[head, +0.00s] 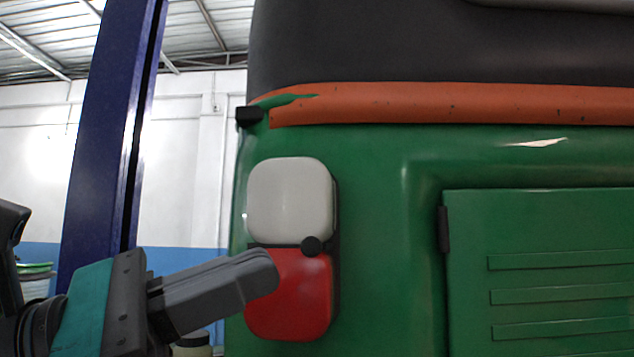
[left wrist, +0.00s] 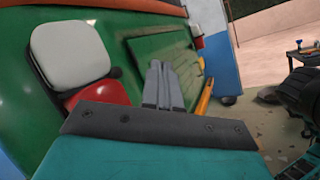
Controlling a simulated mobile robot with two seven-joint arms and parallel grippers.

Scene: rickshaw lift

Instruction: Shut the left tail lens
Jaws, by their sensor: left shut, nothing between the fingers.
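The left tail lens is a housing on the green rear corner of the rickshaw, with a white upper part (head: 291,200) and a red lower part (head: 305,305). A small black knob (head: 312,246) sits where the two parts meet. Both parts look seated flush with their dark backing. My left gripper (head: 268,270) is shut and empty, its fingertips in front of the upper left of the red part; I cannot tell whether they touch it. In the left wrist view the white part (left wrist: 70,55) and red part (left wrist: 98,97) lie left of the shut fingers (left wrist: 158,72). My right gripper is not in view.
A ridged green panel (head: 540,265) with a dark hinge is right of the lens. An orange band (head: 450,103) runs above it. A dark blue post (head: 108,130) stands at the left. A yellow bar (left wrist: 204,97) shows beyond the fingers.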

